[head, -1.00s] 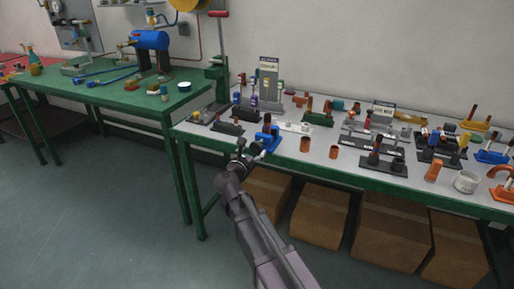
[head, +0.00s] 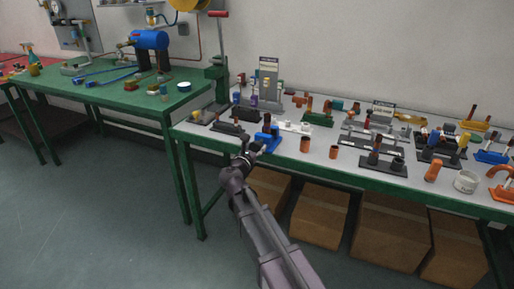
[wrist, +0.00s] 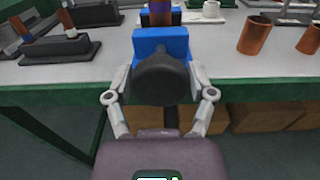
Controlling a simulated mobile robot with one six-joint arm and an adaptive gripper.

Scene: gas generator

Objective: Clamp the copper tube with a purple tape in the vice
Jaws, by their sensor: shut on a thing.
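The small blue vice (head: 265,142) stands at the front edge of the white table. In the wrist view its blue body (wrist: 160,42) is straight ahead, with a dark round knob (wrist: 162,78) on the near side. My gripper (wrist: 161,92) has one finger on each side of this knob and is shut on it. A copper-brown tube (head: 267,119) stands upright at the vice. In the wrist view its lower part shows a purple band (wrist: 162,17) behind the blue body, and its top is cut off. I cannot tell how tightly the jaws hold it.
Two short copper pieces (head: 305,145) stand to the right of the vice. A dark stand with tubes (head: 229,127) is to its left. Several other stands and a white pot (head: 466,181) crowd the table. Cardboard boxes (head: 320,216) sit below. A green table (head: 110,90) is at left.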

